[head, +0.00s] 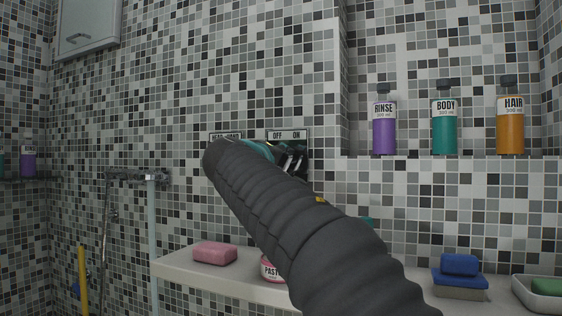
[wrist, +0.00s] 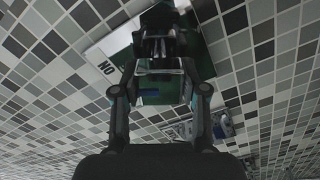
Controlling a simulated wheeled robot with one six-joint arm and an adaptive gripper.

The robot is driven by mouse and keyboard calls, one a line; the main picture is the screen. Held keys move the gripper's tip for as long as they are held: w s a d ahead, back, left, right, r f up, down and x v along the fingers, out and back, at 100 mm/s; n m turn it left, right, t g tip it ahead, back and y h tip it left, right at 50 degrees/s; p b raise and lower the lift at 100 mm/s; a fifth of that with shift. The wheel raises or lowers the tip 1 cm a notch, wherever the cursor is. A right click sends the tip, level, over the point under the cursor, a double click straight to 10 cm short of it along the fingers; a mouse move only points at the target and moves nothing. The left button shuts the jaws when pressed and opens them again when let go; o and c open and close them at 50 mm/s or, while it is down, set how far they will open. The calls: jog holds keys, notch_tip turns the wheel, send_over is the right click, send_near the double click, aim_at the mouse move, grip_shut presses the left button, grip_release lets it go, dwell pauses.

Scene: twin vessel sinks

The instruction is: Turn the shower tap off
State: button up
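The OFF/ON label plate (head: 287,134) is on the tiled wall, with OFF at left and ON at right. My gripper (head: 291,158) is right in front of it, just below the lettering, and hides the tap's handle in the head view. In the wrist view, the plate (wrist: 107,68) shows its ON lettering at the left, close to my gripper (wrist: 160,48). Dark and green shapes fill the space between the fingers. I cannot tell the handle from the fingers, which way it points, or whether the fingers touch it.
A second label plate (head: 225,136) is just left, partly behind my arm. A ledge (head: 185,268) below holds pink soap (head: 214,253), a paste jar (head: 269,268) and blue sponges (head: 460,275). Bottles (head: 444,127) stand in a niche at right. A shower rail (head: 138,176) is at left.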

jog(key=c, duration=0.4)
jog(key=n+p, duration=0.2)
jog(key=shift+r+n, duration=0.2)
jog(key=shift+n, duration=0.2)
jog(key=shift+f+n+p, duration=0.2)
jog(key=shift+n+p, duration=0.4)
jog(key=shift+n, duration=0.8)
jog(key=o, duration=1.2)
jog(key=shift+c, duration=0.2)
jog(key=shift+s, duration=0.1)
jog(key=v, duration=1.1)
jog(key=shift+s+a, duration=0.15)
jog(key=shift+s, duration=0.25)
